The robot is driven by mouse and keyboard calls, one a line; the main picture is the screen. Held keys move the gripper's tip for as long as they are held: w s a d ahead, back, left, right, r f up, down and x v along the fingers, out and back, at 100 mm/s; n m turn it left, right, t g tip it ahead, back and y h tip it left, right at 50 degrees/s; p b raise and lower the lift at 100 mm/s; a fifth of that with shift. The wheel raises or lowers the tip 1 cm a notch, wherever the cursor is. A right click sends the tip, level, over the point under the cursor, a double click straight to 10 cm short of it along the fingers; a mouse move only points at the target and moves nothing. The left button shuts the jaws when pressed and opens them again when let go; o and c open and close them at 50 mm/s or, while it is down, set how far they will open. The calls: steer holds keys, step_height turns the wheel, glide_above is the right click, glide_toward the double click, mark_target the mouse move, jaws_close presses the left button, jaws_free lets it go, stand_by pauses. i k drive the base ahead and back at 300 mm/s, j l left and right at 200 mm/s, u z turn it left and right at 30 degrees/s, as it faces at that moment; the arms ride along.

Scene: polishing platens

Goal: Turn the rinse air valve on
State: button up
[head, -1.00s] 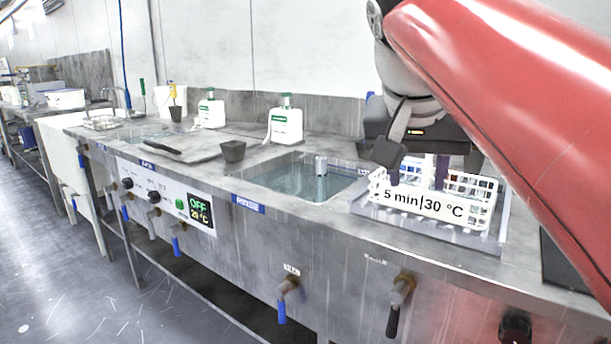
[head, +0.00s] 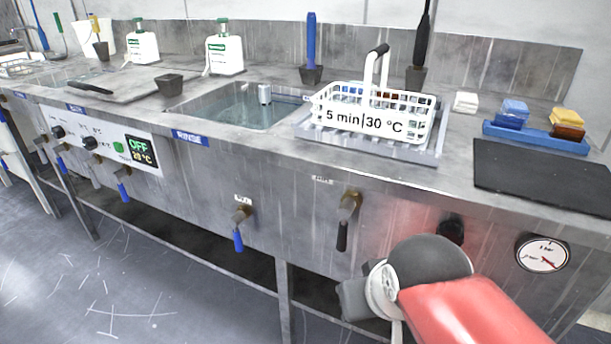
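A valve with a black handle (head: 342,236) is on the front panel below the white basket, its handle hanging down. A valve with a blue handle (head: 238,240) is to its left below the rinse basin, also hanging down. The small labels above both are too small to read, so I cannot tell for sure which is the air valve. My gripper (head: 358,300) is low in front of the panel, below and slightly right of the black handle, apparently apart from it. My wrist hides its fingers, so its opening cannot be told.
A white basket (head: 375,122) marked "5 min|30 °C" stands in a tray (head: 420,157) on the counter, right of the rinse basin (head: 240,108). A black knob (head: 451,230) and a round gauge (head: 542,254) are on the panel to the right. The floor at lower left is clear.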

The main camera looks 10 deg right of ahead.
mark_target(343, 231)
steer(key=k+j, duration=0.1)
steer(key=j, duration=0.85)
steer(key=k+j+z, duration=0.1)
steer(key=j, duration=0.35)
steer(key=k+j, duration=0.15)
steer(key=j, duration=0.3)
